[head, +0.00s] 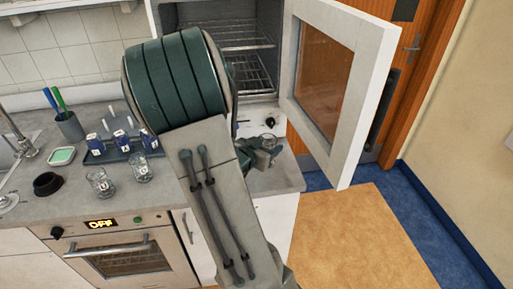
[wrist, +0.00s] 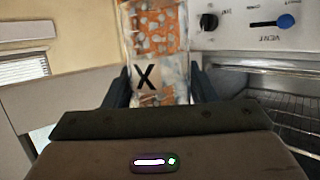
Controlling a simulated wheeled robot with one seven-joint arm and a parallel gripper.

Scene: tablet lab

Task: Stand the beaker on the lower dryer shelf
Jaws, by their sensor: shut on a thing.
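My gripper (head: 260,157) is shut on a clear glass beaker (head: 268,142), low in front of the dryer. In the wrist view the beaker (wrist: 158,45) stands out between the two dark fingers (wrist: 160,88), with a black X on a pale label. The dryer (head: 284,108) is open at the top of the head view, its white glazed door (head: 371,105) swung out to the right. Its upper wire shelf (head: 240,38) and lower wire shelf (head: 257,78) show partly behind my arm. A wire shelf (wrist: 301,112) also shows at right in the wrist view.
Two labelled beakers (head: 101,184) (head: 139,169) stand on the counter, left of my arm. A rack with blue boxes (head: 122,139), a pen cup (head: 70,126) and a green-topped dish (head: 61,156) are behind them. The dryer's VENT slider (wrist: 268,23) is close beside the held beaker.

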